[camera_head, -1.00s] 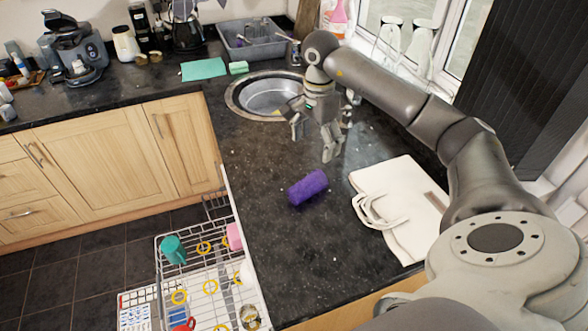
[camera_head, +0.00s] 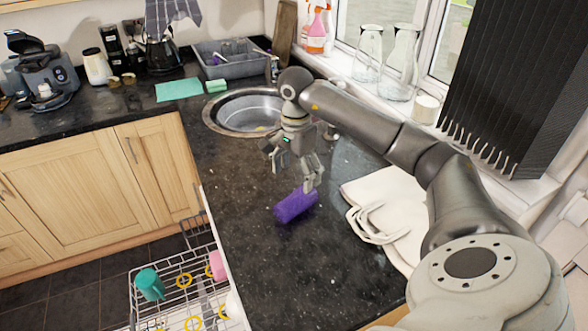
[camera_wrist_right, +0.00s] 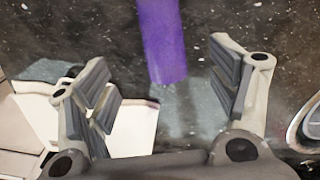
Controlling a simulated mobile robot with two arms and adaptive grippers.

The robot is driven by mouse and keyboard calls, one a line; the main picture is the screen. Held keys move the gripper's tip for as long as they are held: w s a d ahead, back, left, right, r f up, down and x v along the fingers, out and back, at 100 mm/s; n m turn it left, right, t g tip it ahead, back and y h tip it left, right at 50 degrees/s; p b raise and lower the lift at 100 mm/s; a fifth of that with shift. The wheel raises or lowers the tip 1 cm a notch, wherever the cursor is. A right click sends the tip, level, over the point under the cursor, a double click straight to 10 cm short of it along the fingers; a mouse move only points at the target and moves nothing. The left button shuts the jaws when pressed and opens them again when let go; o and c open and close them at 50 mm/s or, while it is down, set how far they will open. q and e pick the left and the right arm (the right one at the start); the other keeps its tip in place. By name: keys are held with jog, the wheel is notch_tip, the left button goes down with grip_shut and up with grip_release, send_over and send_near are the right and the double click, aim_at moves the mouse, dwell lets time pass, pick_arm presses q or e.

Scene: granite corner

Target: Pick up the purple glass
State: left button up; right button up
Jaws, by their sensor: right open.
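The purple glass (camera_head: 294,207) lies on its side on the dark granite counter, between the sink and the white bag. My right gripper (camera_head: 294,178) is open and hangs just above and behind it in the head view. In the right wrist view the glass (camera_wrist_right: 163,42) shows as a purple strip between the two open fingers, nearer the top of the picture, and its upper end is cut off. Neither finger appears closed on it, and I cannot tell if a fingertip touches it. My left gripper is not in view.
A white bag (camera_head: 392,215) lies right of the glass. The round sink (camera_head: 243,112) is behind it. A dish rack (camera_head: 178,290) with a teal cup (camera_head: 149,284) and a pink cup (camera_head: 217,265) stands below the counter's left edge. The counter in front is clear.

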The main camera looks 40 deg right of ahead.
aim_at(293, 198)
notch_tip(293, 198, down, 5)
jog(key=shift+r+p, duration=0.2)
jog(key=shift+p, duration=0.35)
jog(key=shift+a+f, duration=0.15)
jog(key=shift+f, duration=0.3)
jog(key=f+p, duration=0.1)
jog(key=f, duration=0.1)
jog(key=f+p, duration=0.1)
jog(key=f, duration=0.1)
jog(key=shift+a+p, duration=0.35)
jog(key=shift+a, duration=0.05)
jog(key=shift+w+f, duration=0.1)
jog(key=shift+f, duration=0.3)
jog(key=shift+c, duration=0.5)
jog(key=c, duration=1.1)
jog(key=shift+r, duration=0.1)
jog(key=shift+c, duration=0.2)
